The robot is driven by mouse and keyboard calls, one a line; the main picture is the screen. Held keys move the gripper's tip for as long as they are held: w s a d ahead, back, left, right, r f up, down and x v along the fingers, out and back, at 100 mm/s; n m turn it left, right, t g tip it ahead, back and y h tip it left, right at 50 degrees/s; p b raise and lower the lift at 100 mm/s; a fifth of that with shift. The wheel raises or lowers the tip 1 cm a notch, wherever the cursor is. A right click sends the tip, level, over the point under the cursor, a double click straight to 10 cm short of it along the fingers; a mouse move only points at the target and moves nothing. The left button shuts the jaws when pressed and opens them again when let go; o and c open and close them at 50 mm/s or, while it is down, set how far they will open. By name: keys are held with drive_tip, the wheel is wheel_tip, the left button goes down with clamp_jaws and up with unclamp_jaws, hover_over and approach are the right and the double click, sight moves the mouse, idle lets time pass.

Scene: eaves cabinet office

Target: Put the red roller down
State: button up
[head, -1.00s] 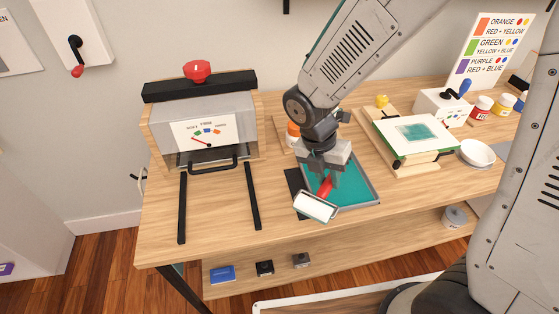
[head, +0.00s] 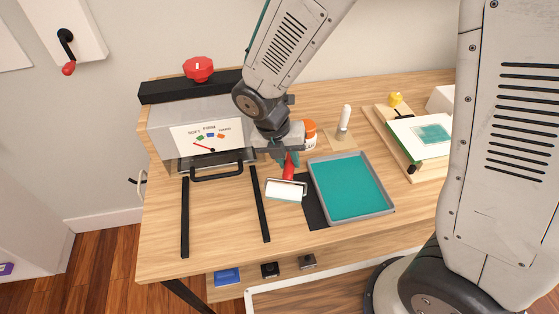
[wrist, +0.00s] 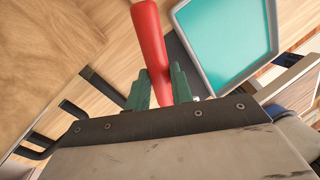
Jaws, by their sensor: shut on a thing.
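The red roller has a red handle and a white roller head (head: 286,190). My gripper (head: 290,160) is shut on the red handle, between the press on the left and the tray on the right. In the wrist view the red handle (wrist: 151,45) stands between the two green fingers of my gripper (wrist: 160,88). The white head hangs toward the table's front, left of the tray; I cannot tell whether it touches the table. The roller head is hidden in the wrist view.
A grey tray (head: 391,210) with teal ink lies just right of the roller, beside a black strip (head: 314,205). The press (head: 205,125) with two black rails (head: 184,215) stands left. An orange-lidded jar (head: 310,138) and a white-handled tool (head: 345,120) stand behind. Bare table lies in front.

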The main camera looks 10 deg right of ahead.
sight(285, 167)
drive_tip(key=shift+w+a, duration=0.1)
drive_tip(key=shift+w, duration=0.2)
drive_tip(key=shift+w+a+f, duration=0.1)
drive_tip(key=shift+w+f, duration=0.05)
drive_tip(key=shift+f, duration=0.8)
drive_tip(key=shift+w+f, duration=0.1)
drive_tip(key=shift+f, duration=0.8)
drive_tip(key=shift+f, duration=0.3)
drive_tip(key=o, duration=0.9)
drive_tip(key=shift+r, duration=0.1)
drive_tip(key=v, duration=1.2)
drive_tip(key=shift+r, duration=0.35)
